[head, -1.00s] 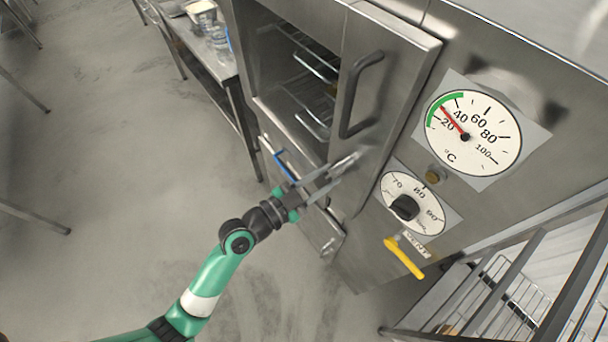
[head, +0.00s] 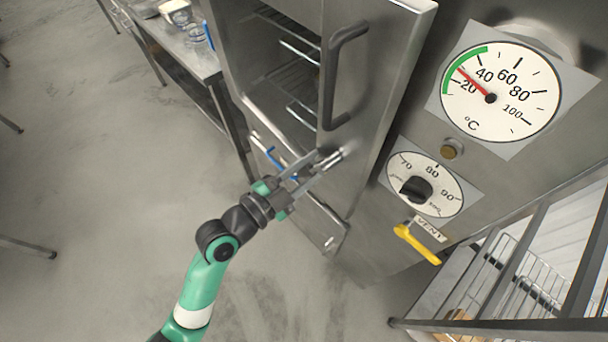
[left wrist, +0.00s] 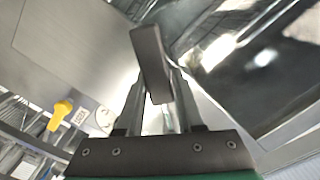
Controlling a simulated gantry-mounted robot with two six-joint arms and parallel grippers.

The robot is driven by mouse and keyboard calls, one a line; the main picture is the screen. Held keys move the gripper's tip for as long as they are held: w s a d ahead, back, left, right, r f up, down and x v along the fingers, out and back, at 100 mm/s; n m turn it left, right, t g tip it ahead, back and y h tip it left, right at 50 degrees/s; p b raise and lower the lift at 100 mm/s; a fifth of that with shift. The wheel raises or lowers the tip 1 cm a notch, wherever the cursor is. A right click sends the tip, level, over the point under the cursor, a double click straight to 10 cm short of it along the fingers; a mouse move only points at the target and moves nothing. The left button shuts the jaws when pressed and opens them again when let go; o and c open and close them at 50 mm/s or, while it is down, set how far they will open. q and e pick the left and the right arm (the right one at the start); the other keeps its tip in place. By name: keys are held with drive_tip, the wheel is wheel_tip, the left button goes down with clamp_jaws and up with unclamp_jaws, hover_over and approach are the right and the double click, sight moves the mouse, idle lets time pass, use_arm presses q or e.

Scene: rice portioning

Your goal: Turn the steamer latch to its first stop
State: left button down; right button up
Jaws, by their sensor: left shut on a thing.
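The steamer latch (head: 333,157) is a short metal lever low on the steamer door (head: 385,75). The door stands partly open, with the rack-filled interior showing to its left. My left gripper (head: 318,168) is shut on the latch. In the left wrist view, the latch (left wrist: 151,58) shows as a dark bar between the two fingers of my left gripper (left wrist: 158,98), and its lower end is close to the gripper body. The fingers hide part of the latch in the head view. My right gripper is in neither view.
A long dark door handle (head: 331,85) stands above the latch. To the right are a thermometer dial (head: 515,105), a black knob (head: 415,189) and a yellow vent lever (head: 417,245). A wire rack (head: 500,270) stands lower right. Open floor lies left of my arm.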

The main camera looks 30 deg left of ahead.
use_arm(q)
drive_tip(key=shift+w+a+f, duration=0.15)
drive_tip(key=shift+w, duration=0.1)
idle(0.7)
drive_tip(key=c, duration=0.6)
unclamp_jaws()
drive_tip(key=shift+a, duration=0.1)
drive_tip(key=shift+r, duration=0.4)
drive_tip(key=shift+s+a, duration=0.1)
drive_tip(key=shift+s, duration=0.05)
